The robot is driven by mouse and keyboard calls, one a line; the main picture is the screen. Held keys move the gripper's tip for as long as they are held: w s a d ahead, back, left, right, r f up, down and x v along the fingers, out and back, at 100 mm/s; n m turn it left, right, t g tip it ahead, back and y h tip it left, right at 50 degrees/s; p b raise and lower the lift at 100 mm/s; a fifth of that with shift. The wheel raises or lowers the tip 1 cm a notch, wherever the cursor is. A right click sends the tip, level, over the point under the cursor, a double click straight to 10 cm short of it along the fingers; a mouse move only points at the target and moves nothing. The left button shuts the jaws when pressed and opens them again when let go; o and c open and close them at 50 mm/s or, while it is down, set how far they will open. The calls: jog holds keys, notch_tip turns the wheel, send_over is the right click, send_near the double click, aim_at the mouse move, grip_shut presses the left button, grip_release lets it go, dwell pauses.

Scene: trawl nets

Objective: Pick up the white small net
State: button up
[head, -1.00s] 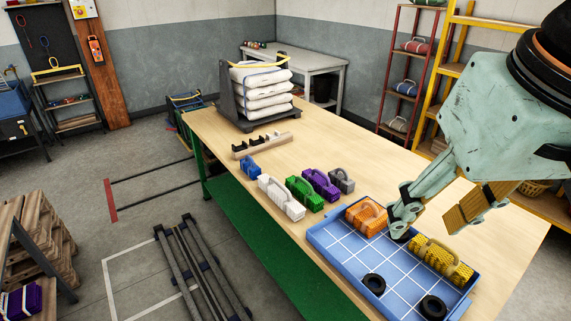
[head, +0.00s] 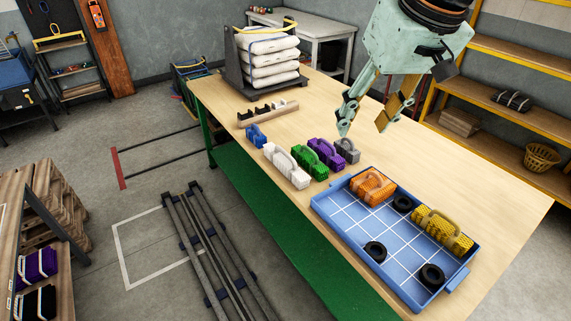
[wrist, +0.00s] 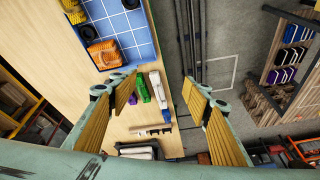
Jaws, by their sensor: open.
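The white small net (head: 286,167) is a ribbed bundle with a looped handle. It lies on the wooden table near the long front edge, between the blue and green bundles. In the wrist view the white net (wrist: 159,92) lies between my spread fingers, farther off. My gripper (head: 363,122) hangs above the table, behind and to the right of the white net, apart from it. Its padded fingers are open and empty, and they also show open in the wrist view (wrist: 158,96).
Green (head: 326,158), purple (head: 333,150), grey (head: 347,150) and blue (head: 256,137) bundles lie close by. A blue tray (head: 345,235) holds orange and yellow nets and black rings. A wooden rack (head: 268,116) and stacked white sacks (head: 270,62) stand farther back.

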jog(key=w+a+f+n, duration=0.1)
jog(key=w+a+f, duration=0.15)
jog(key=w, duration=0.35)
jog(key=w+a+f, duration=0.2)
jog(key=w+f, duration=0.1)
jog(key=w, duration=0.3)
jog(key=n+y+p, duration=0.1)
jog(key=n+p, duration=0.1)
jog(key=n, duration=0.1)
send_over(288, 155)
jog(key=s+d, duration=0.2)
jog(key=s, duration=0.1)
jog(key=f, duration=2.6)
jog(key=shift+s+d+f, duration=0.1)
jog(key=shift+d, duration=0.1)
jog(key=shift+w+a+f, duration=0.15)
jog(key=shift+w+f, duration=0.15)
jog(key=shift+f, duration=0.3)
jog(key=shift+f, duration=0.1)
jog(key=shift+b+x, duration=0.35)
jog(key=shift+x, duration=3.85)
jog(key=shift+x, duration=2.6)
jog(key=shift+s, duration=0.1)
